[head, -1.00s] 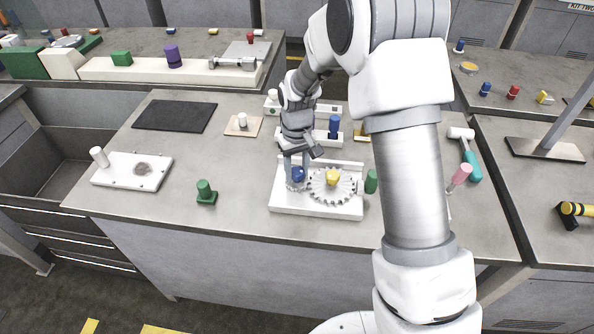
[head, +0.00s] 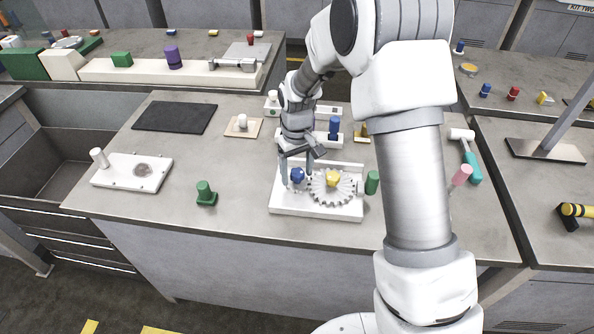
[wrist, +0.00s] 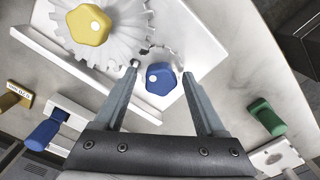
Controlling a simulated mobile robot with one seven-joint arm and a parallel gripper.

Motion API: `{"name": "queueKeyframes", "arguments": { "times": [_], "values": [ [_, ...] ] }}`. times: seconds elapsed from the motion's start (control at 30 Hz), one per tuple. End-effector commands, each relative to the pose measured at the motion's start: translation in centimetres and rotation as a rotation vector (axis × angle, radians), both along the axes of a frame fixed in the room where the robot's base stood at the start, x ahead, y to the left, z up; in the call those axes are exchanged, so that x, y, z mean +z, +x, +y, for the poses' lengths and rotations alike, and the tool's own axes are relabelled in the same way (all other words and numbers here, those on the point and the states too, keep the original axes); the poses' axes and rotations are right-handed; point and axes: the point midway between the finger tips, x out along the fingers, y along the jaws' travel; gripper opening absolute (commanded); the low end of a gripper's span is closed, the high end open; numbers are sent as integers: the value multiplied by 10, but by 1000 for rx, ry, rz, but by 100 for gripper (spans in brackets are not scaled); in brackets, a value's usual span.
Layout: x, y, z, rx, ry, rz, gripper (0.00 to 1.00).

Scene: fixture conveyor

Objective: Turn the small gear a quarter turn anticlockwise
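The small gear (head: 298,186) sits at the left of a white base plate (head: 290,208), under a blue knob (head: 297,174). The knob also shows in the wrist view (wrist: 160,79), with a white dot on it. The large grey gear (head: 345,197) with a yellow knob (head: 333,178) stands to its right, teeth close to the small gear. My gripper (head: 296,180) is open over the small gear. In the wrist view its fingers (wrist: 161,74) stand on either side of the blue knob, with a gap at each side.
A green cylinder (head: 372,182) stands at the plate's right side. A green knob on a base (head: 206,194) and a white plate with a peg (head: 150,175) lie to the left. A fixture with a blue cylinder (head: 334,127) stands behind. A hammer (head: 468,158) lies right.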

Motion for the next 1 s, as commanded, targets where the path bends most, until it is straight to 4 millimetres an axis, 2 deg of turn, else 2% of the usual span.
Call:
{"name": "queueKeyframes", "arguments": {
  "times": [0.23,0.37,0.8,1.0],
  "values": [
    [4,0,0,0,0,0,73],
    [21,1,0,0,0,-3,73],
    [126,1,0,0,2,-5,73],
    [160,0,0,0,1,-2,73]
  ]
}}
